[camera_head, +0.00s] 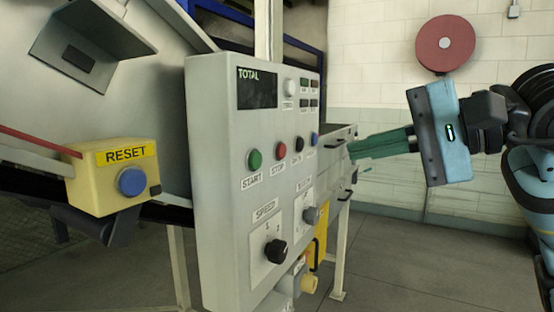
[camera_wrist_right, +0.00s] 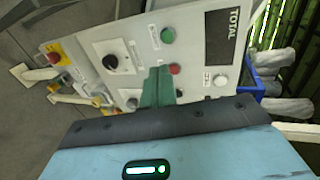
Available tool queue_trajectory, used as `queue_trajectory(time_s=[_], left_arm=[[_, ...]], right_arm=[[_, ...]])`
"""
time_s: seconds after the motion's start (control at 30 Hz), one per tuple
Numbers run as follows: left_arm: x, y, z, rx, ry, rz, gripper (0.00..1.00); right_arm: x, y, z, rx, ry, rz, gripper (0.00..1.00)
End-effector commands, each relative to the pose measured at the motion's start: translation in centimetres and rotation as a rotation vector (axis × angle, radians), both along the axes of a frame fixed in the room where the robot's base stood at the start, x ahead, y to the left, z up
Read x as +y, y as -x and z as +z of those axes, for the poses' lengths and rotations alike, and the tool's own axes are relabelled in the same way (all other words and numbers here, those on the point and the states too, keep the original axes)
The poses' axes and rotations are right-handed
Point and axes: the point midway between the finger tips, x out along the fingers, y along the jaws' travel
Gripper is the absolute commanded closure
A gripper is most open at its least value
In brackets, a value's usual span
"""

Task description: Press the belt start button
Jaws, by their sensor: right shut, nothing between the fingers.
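The green START button (camera_head: 254,159) is on the front of the grey control panel (camera_head: 221,200), under the TOTAL display. It also shows in the wrist view (camera_wrist_right: 168,35), near the top. The red STOP button (camera_head: 278,149) is just right of START, and it shows beside my fingertips in the wrist view (camera_wrist_right: 175,69). My right gripper (camera_head: 353,151) is shut and empty, its green fingers pointing left toward the panel. The fingers (camera_wrist_right: 159,70) cover part of the panel in the wrist view. In the head view the fingertips are right of the panel, apart from START. My left gripper is out of view.
A yellow RESET box (camera_head: 98,187) with a blue button juts out left of the panel. A black SPEED knob (camera_head: 276,251) sits below START. A red round disc (camera_head: 445,44) is on the back wall. Open floor (camera_head: 410,265) lies right of the panel.

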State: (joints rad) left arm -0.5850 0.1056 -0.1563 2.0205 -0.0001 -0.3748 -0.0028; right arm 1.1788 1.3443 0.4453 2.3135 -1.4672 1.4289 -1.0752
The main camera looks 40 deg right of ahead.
Motion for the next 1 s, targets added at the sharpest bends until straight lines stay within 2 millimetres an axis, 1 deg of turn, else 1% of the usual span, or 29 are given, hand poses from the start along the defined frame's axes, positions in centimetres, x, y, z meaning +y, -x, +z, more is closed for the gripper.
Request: queue_trajectory(time_s=[0.17,0.83,1.0], left_arm=[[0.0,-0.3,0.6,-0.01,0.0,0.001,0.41],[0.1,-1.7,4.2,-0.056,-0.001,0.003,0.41],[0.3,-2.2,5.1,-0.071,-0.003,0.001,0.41]], right_arm=[[0.5,-1.0,-0.2,0.001,-0.003,0.002,1.0],[3.8,-8.8,-2.7,-0.003,-0.004,0.005,1.0],[4.6,-10.6,-2.5,-0.005,-0.005,0.004,1.0]])
